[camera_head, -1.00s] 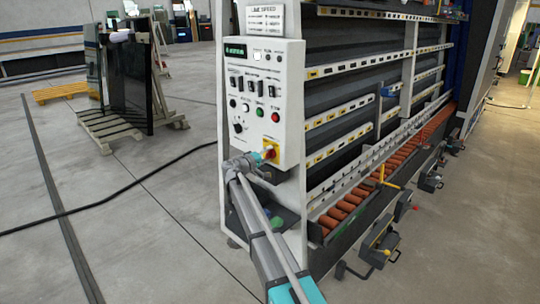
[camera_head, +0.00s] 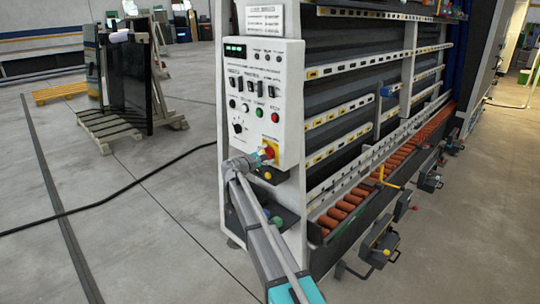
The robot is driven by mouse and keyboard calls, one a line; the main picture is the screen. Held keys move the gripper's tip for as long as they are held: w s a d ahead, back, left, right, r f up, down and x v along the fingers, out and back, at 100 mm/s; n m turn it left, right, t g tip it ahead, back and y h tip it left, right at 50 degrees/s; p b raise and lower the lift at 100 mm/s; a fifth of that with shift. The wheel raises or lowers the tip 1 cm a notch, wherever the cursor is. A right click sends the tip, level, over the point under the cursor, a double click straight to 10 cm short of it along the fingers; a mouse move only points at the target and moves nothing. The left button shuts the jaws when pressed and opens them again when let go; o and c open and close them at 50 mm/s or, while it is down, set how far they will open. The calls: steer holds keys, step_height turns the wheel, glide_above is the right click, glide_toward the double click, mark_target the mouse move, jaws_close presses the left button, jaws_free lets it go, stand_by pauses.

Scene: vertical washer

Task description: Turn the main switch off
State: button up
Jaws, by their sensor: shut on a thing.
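The main switch (camera_head: 270,147) is a red knob on a yellow plate, at the lower right of the white control panel (camera_head: 252,122) on the washer. My gripper (camera_head: 265,155) is at the switch from below left, shut on its red knob. The fingers and my wrist hide part of the knob and plate, so the knob's exact angle is hard to tell. My arm reaches up to it from the bottom of the picture.
Other switches, a dial and coloured buttons (camera_head: 260,112) sit above the main switch. The washer's roller conveyor (camera_head: 350,208) runs away to the right. A black cable (camera_head: 120,197) lies on the floor at left. A pallet with dark glass (camera_head: 130,90) stands behind.

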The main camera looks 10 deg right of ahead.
steer(key=shift+a+f+n, duration=0.1)
steer(key=shift+a+n, duration=0.1)
steer(key=shift+n, duration=0.7)
steer(key=shift+s, duration=0.1)
steer(key=o, duration=1)
steer(key=shift+a, duration=0.1)
steer(key=shift+o, duration=0.2)
steer(key=v, duration=1.1)
steer(key=shift+s+a, duration=0.25)
steer(key=shift+a, duration=0.05)
